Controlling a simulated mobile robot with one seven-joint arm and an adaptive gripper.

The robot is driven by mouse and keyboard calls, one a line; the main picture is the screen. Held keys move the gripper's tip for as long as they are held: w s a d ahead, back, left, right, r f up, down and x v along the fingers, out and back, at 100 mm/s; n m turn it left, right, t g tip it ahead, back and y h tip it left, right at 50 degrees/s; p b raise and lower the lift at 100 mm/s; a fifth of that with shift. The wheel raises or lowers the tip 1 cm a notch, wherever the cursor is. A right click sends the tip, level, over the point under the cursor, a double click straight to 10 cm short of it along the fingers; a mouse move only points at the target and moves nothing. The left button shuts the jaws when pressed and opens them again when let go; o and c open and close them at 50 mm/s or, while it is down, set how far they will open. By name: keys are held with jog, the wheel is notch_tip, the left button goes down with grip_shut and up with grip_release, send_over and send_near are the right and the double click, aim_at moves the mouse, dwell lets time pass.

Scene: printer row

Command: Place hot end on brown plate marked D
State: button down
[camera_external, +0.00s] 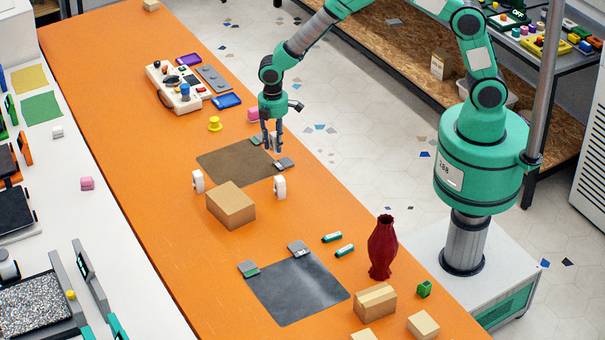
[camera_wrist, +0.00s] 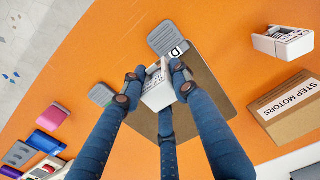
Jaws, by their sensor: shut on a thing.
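The brown plate (camera_external: 232,165) lies on the orange table; it also shows in the wrist view (camera_wrist: 205,75), with a label bearing a "D" (camera_wrist: 180,50) at its edge. My gripper (camera_external: 272,147) is over the plate's right far part, pointing down. In the wrist view my gripper (camera_wrist: 155,82) has its fingers closed around a white block with dark print (camera_wrist: 158,94), which looks like the hot end. The brown plate lies behind this block in that view. I cannot tell whether the block touches the plate. The fingers hide part of the block.
A cardboard box (camera_external: 230,206) marked "STEP MOTORS" stands near the plate, with white parts (camera_external: 198,181) (camera_external: 280,187) on both sides. A dark plate (camera_external: 300,288) and red vase (camera_external: 382,247) are nearer the camera. A yellow knob (camera_external: 215,124) stands beyond the brown plate.

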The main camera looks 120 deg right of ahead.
jog(key=shift+w+d+f, duration=0.1)
jog(key=shift+w+d, duration=0.35)
jog(key=shift+w, duration=0.25)
jog(key=shift+w+d, duration=0.4)
jog(key=shift+w, duration=0.3)
jog(key=shift+w+d+f, duration=0.1)
jog(key=shift+w+d, duration=0.1)
jog(key=shift+w, duration=0.2)
jog(key=shift+f+b, duration=0.7)
jog(key=shift+f, duration=1.05)
jog(key=shift+f, duration=0.1)
jog(key=c, duration=1.3)
grip_release()
jog(key=shift+c, duration=0.2)
